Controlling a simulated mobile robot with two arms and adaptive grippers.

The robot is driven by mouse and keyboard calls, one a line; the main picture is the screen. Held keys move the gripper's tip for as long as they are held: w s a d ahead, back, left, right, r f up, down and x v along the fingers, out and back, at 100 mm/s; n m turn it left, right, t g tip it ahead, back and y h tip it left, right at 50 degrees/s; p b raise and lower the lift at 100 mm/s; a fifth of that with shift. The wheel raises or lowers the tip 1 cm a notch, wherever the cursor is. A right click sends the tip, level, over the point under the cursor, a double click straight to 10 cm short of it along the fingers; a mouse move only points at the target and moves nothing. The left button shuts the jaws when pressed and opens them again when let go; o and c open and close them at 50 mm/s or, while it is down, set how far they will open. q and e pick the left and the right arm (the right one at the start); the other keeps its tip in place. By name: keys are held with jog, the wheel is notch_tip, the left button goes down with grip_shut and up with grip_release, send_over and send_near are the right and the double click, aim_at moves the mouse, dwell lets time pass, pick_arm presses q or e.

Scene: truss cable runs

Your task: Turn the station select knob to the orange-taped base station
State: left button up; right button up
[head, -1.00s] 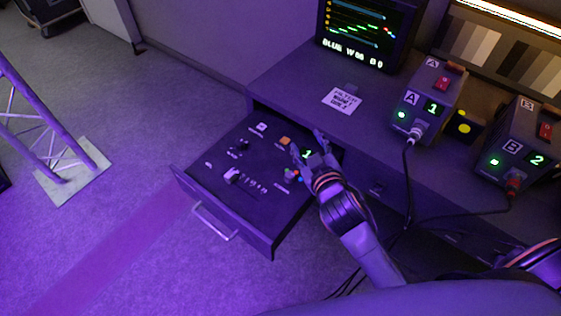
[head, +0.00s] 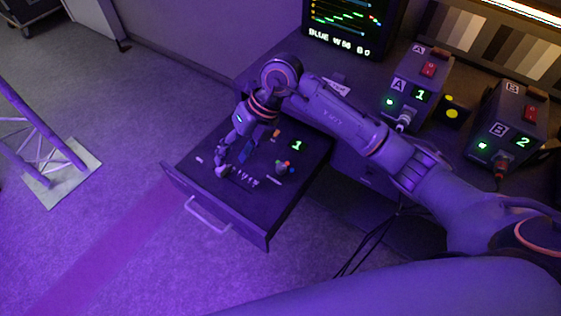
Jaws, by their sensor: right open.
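An open drawer (head: 262,228) holds a dark control panel with several small controls. A small green display on it (head: 297,145) reads 1. A control with coloured dots (head: 285,168) sits below the display. A pale knob (head: 221,171) is further left. I cannot tell which control is the station select knob. My right gripper (head: 234,160) points down over the left part of the panel, open, its tips close to the pale knob; contact is unclear. Station A (head: 420,80) shows 1 and station B (head: 510,120) shows 2. Orange tape is not clearly visible on either. My left gripper is out of view.
The desk (head: 290,58) carries a monitor (head: 352,25) and a paper label partly behind my right arm. Cables run down from the stations. A truss (head: 40,140) stands on the floor at left. The floor before the drawer is clear.

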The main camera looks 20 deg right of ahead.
aim_at(281, 165)
jog(key=w+d+m+h, duration=0.1)
jog(key=w+d+h, duration=0.15)
jog(key=d, duration=0.35)
jog(key=w+d+h, duration=0.1)
jog(key=d+h, duration=0.3)
jog(key=d, duration=0.2)
jog(key=f, duration=0.9)
jog(key=f+p, duration=0.1)
jog(key=f, duration=0.3)
jog(key=shift+s+a+f, duration=0.15)
jog(key=shift+s, duration=0.1)
grip_shut()
